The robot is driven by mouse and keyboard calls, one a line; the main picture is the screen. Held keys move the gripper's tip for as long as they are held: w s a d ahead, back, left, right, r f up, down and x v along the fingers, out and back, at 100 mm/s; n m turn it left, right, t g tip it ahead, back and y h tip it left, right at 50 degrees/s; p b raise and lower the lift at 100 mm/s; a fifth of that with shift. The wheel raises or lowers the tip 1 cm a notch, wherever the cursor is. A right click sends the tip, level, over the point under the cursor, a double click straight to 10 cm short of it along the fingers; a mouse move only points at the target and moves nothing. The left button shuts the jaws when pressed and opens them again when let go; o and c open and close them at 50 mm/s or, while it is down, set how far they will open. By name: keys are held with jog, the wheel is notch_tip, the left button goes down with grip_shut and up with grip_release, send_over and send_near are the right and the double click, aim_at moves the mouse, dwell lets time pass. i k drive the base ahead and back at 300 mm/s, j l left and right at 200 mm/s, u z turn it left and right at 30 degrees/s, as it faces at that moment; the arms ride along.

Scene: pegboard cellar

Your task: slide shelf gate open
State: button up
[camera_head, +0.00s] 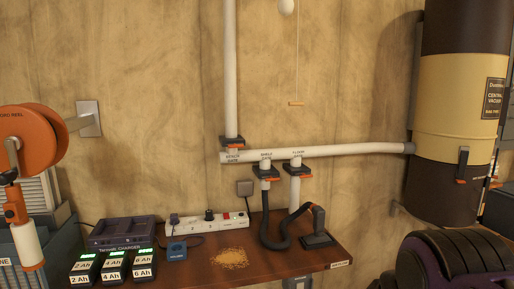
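A white duct runs along the wall with several dark blast gates on it. The middle gate (266,173), with an orange edge, sits on a short drop pipe above the shelf; its small label looks like "SHELF" but is hard to read. A black hose runs from under it to a nozzle (318,238) standing on the shelf. The gate labelled "FLOOR" (298,170) is just right of it, and the "BENCH GATE" (232,142) is at upper left on the vertical pipe. Whether each gate is open or shut is too small to tell. My gripper is not in view.
The brown shelf (205,264) holds a charger (122,232), batteries, a power strip (205,222) and sawdust (230,259). An orange reel (32,140) hangs at left. The vacuum tank (460,115) stands at right, above a dark ribbed object (450,266).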

aim_at(271, 179)
jog(key=i+j+z, duration=0.45)
jog(key=j, duration=0.4)
jog(key=i+j+z, duration=0.2)
jog(key=k+j+z, duration=0.1)
jog(key=i+u, duration=0.1)
